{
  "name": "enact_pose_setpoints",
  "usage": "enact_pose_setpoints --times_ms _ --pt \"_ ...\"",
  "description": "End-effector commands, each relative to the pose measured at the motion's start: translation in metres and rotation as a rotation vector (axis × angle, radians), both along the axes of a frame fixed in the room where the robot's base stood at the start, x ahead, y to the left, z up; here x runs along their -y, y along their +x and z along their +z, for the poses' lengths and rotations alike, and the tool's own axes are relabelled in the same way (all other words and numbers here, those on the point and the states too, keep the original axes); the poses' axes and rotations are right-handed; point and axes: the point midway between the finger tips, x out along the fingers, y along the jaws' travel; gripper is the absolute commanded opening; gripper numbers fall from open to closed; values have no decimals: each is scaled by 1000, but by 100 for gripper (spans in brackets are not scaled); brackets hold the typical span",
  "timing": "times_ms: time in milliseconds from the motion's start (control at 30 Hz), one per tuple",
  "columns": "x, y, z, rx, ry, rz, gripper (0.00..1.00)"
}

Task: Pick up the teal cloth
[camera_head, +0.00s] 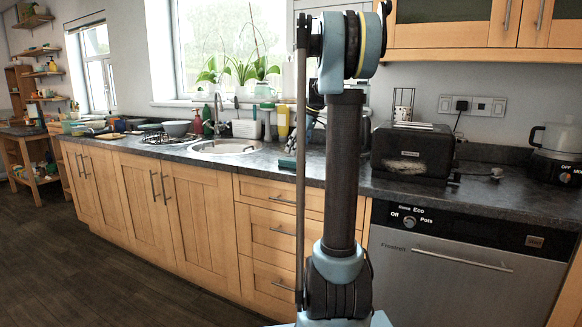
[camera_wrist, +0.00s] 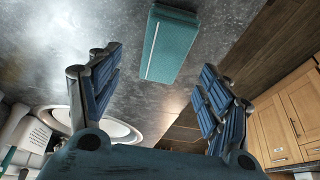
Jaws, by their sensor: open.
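The teal cloth (camera_wrist: 172,46) is a folded, flat block with a pale line along its left side. It lies on the grey worktop at the top middle of the wrist view. In the head view the cloth (camera_head: 287,162) is a small teal patch near the counter's front edge, partly covered by my arm. My gripper (camera_wrist: 160,62) is open and empty, with one blue-padded finger on each side of the wrist view. The cloth shows beyond and between the fingertips, apart from both. The gripper is hidden behind my arm in the head view.
A round sink (camera_head: 226,147) is left of the cloth; its rim (camera_wrist: 122,131) shows behind the left finger. A black toaster (camera_head: 411,152) stands to the right. Bottles (camera_head: 283,120) stand at the back. Cupboard doors (camera_wrist: 297,103) drop below the counter edge. Worktop around the cloth is bare.

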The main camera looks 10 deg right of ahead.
Motion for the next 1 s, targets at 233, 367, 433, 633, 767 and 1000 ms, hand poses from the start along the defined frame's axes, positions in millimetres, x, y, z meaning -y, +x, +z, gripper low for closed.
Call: enact_pose_setpoints --times_ms 233,367,433,633,767,1000 --pt "-4 2 -20 0 0 0 72" --pt "-9 4 -38 1 -1 0 72" --pt "-11 6 -45 1 -1 0 72" --pt "-14 7 -53 0 0 -1 72" --pt "-14 7 -52 0 0 -1 72" --pt "-13 7 -52 0 0 -1 26"
